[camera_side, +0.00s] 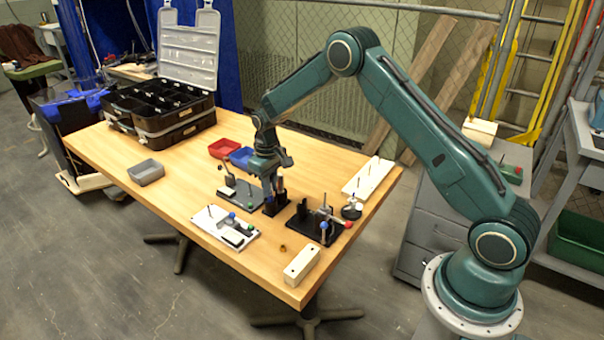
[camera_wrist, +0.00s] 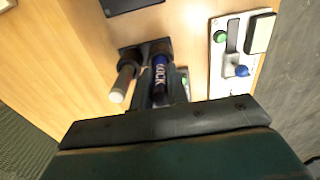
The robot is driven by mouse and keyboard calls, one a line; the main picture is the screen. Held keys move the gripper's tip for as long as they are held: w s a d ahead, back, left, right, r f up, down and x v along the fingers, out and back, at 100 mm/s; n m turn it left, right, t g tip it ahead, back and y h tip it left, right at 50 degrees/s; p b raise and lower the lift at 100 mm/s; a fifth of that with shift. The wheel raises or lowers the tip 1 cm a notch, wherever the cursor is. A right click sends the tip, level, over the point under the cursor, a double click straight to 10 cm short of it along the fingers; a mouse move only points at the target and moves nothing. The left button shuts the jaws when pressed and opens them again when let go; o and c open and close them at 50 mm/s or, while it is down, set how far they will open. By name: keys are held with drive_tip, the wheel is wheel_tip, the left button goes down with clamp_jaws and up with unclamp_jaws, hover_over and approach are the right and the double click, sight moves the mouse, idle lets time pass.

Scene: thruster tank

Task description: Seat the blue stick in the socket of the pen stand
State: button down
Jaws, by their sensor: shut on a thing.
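The blue stick (camera_wrist: 160,74), with white lettering on it, is between the fingers of my gripper (camera_wrist: 157,92) in the wrist view. My gripper is shut on it. Its far end meets a dark round socket of the black pen stand (camera_wrist: 128,54); I cannot tell how deep it sits. A second stick with a pale end (camera_wrist: 122,84) stands in the other socket, beside my fingers. In the side view my gripper (camera_side: 268,178) points down over the pen stand (camera_side: 275,206); I cannot make out the blue stick there.
A light panel with green and blue knobs (camera_wrist: 228,62) lies right of the stand in the wrist view. In the side view, a black fixture (camera_side: 314,224), a white block (camera_side: 302,266), red (camera_side: 223,148) and blue bins are nearby. The table's left part is mostly clear around a grey bin (camera_side: 146,172).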

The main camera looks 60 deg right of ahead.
drive_tip(key=shift+f, duration=0.6)
idle(0.7)
drive_tip(key=c, duration=1.3)
unclamp_jaws()
drive_tip(key=shift+r, duration=0.1)
wheel_tip(320, 180, up, 14)
drive_tip(key=shift+f, duration=0.2)
drive_tip(key=shift+r, duration=0.1)
wheel_tip(320, 180, up, 4)
drive_tip(key=shift+f, duration=0.1)
